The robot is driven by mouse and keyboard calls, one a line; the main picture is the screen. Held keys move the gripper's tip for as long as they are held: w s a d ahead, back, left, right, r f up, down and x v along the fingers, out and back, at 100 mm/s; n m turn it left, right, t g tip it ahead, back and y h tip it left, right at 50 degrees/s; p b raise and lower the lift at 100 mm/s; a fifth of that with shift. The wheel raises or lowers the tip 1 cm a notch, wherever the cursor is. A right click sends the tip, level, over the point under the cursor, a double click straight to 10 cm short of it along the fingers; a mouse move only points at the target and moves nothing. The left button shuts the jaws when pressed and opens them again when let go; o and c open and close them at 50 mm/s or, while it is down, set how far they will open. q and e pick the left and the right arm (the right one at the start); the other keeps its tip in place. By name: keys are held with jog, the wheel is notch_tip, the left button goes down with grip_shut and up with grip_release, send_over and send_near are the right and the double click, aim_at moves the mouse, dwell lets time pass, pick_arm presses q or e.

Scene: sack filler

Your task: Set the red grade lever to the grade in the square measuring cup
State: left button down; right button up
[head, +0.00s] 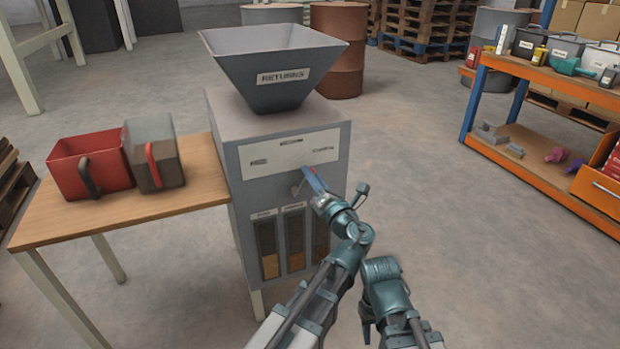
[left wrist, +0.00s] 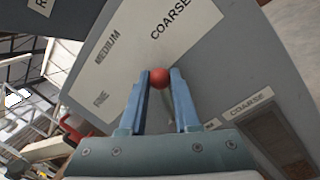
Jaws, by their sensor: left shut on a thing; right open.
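The grade lever's red ball knob (left wrist: 159,77) sits between the fingertips of my left gripper (left wrist: 160,82); the fingers hide part of the lever. The knob lies below the COARSE label (left wrist: 170,18), with MEDIUM (left wrist: 107,47) to its upper left. In the head view my left gripper (head: 310,178) is at the front of the grey filler (head: 227,150), below its white label plate (head: 290,154). A red square container (head: 68,172) with a black handle and a dark grey one (head: 140,133) with a red handle are on the wooden table; their contents are unclear. My right gripper (head: 368,328) is low, away from the filler.
The wooden table (head: 120,207) adjoins the filler's left side. A hopper (head: 275,85) tops the filler, and its lower front has three windows (head: 296,240) with grainy contents. An orange shelf (head: 550,75) with several items stands right. Floor between filler and shelf is clear.

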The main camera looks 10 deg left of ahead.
pick_arm(q)
jog(key=shift+w+d+f+m+b, duration=0.2)
jog(key=shift+d+f+m, duration=0.05)
jog(key=shift+m, duration=0.45)
jog(key=shift+w+d+f+m+b, duration=0.15)
jog(key=shift+d+f+m+b, duration=0.1)
jog(key=shift+m, duration=0.45)
pick_arm(e)
jog(key=shift+w+d+f, duration=0.15)
jog(key=shift+f, duration=0.4)
pick_arm(q)
jog(key=shift+h, duration=0.3)
jog(key=c, duration=0.6)
grip_release()
jog(key=shift+s, duration=0.1)
